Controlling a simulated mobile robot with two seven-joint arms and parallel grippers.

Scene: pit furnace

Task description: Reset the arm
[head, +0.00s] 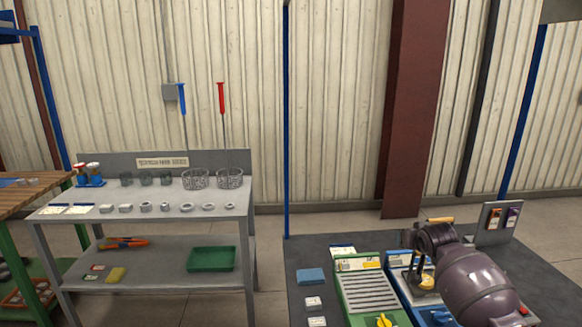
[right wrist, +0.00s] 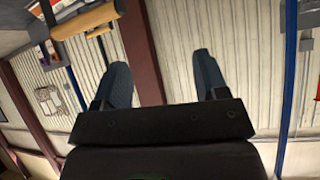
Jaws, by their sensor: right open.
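My right gripper (right wrist: 162,82) shows in the right wrist view with its two dark fingers spread apart and nothing between them. My left gripper is in neither view.
The dark bench (head: 305,262) holds a green tester-like unit (head: 365,288), a blue sponge-like block (head: 311,275) and an upright stand (head: 494,224). A grey shelf table (head: 140,212) with wire baskets (head: 229,178), cups and metal rings stands at left. Open floor lies behind.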

